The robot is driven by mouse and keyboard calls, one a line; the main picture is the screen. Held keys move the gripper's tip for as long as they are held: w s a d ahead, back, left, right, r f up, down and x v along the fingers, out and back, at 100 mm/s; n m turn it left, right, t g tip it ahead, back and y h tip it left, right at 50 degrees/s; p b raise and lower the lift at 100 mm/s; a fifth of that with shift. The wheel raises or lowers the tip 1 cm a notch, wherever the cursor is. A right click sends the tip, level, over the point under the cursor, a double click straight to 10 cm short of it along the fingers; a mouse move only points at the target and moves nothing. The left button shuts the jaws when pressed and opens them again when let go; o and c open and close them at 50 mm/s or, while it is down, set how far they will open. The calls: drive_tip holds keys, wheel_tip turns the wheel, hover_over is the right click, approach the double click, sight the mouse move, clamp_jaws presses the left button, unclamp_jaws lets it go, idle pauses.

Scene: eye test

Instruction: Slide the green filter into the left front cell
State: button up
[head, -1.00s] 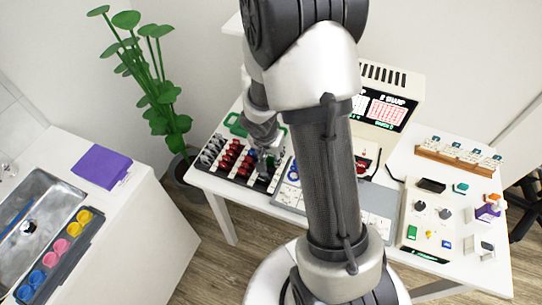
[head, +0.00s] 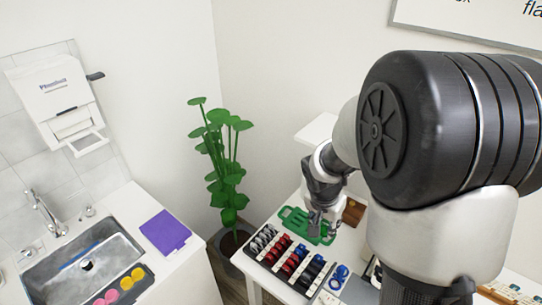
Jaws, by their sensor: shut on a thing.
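My gripper (head: 318,225) is at the end of the arm, pointing down over the table's back left. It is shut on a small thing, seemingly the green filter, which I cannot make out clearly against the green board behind. A blue double-ring frame (head: 339,277), perhaps the trial frame with the cells, lies in front and to the right of my gripper, apart from it. Its separate cells are too small to tell.
A lens rack (head: 262,262) with silver, red, blue and black rows stands left and in front of my gripper. A flat green board (head: 294,219) lies behind it. A plant (head: 228,170) stands left of the table. My arm hides the right side.

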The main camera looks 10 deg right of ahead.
drive_tip(key=a+f+n+t+y+b, duration=0.1)
drive_tip(key=a+f+n, duration=0.3)
drive_tip(key=a+n, duration=0.6)
drive_tip(key=shift+a+f+y, duration=0.25)
drive_tip(key=shift+a+y, duration=0.45)
drive_tip(key=shift+a, duration=0.4)
